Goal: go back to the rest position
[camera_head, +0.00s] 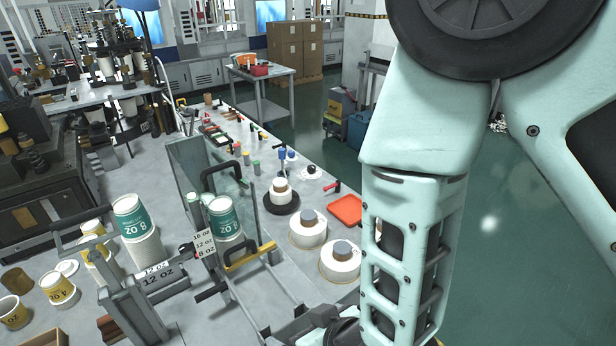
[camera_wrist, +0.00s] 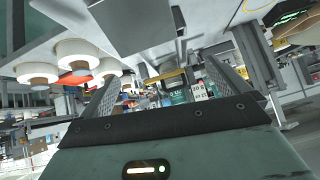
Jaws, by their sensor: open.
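My gripper (camera_wrist: 162,88) shows in the wrist view with its two fingers spread apart and nothing between them. In the head view my arm comes down the right side, and the gripper end is mostly hidden at the bottom edge. A stack of green-and-white 8 oz cups (camera_head: 228,222) stands behind a clear guard in the machine. Another green-and-white stack (camera_head: 138,228) stands to its left. A size sign (camera_head: 204,243) is beside the machine. My gripper is apart from the cups.
White rolls (camera_head: 307,232) and an orange tray (camera_head: 345,209) lie on the bench near my arm. Yellow cups (camera_head: 58,287) stand at the left. A metal frame with a yellow-edged handle (camera_head: 252,255) rises from the bench. The green floor (camera_head: 505,285) at the right is clear.

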